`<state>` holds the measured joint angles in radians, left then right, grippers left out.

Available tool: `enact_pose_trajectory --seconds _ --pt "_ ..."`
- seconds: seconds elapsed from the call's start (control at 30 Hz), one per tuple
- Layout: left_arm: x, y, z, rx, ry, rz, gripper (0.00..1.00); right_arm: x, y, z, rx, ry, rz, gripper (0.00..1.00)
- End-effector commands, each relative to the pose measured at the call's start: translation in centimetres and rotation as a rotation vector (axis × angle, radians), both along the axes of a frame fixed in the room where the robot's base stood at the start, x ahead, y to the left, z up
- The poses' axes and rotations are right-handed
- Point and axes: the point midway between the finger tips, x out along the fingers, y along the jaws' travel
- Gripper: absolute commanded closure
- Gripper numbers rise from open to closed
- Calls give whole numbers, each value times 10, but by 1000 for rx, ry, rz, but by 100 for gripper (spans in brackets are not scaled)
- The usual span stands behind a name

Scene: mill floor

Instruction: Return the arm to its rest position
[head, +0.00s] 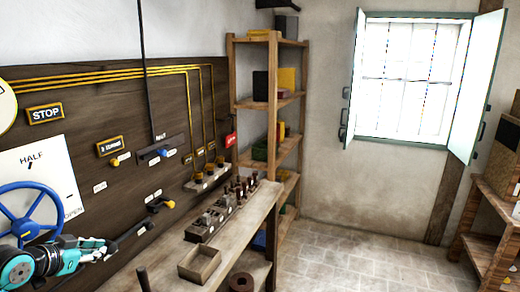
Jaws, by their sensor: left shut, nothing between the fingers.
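My left arm (65,258), teal and black, comes in from the lower left in front of the dark wooden panel. Its gripper (146,225) points up and to the right, shut, with nothing seen in it. Just beyond its tips is a small black wall fitting with a yellow end (168,204); I cannot tell whether they touch. A blue handwheel (28,212) stands in front of a white dial plate marked HALF and OPEN, close behind my arm. My right gripper is not in view.
Wooden shelves (272,150) stand behind. The tiled floor (370,262) is clear.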

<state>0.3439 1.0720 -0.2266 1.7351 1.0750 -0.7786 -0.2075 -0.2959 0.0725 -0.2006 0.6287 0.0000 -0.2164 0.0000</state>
Motion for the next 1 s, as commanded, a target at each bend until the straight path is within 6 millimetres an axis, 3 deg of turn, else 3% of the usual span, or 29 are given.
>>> enact_pose_trajectory --seconds 0.27,0.53,0.67,0.8,1.0 --pt "-18 -35 -44 10 74 -41 100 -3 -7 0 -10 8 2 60" --pt "-63 -95 -114 25 201 -94 100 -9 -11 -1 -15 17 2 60" --pt "-110 -140 -159 27 295 -114 100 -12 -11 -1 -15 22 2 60" --pt "-176 -183 -196 26 404 -86 100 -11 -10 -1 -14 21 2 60" --pt "-247 -208 -213 17 519 13 100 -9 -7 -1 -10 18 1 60"
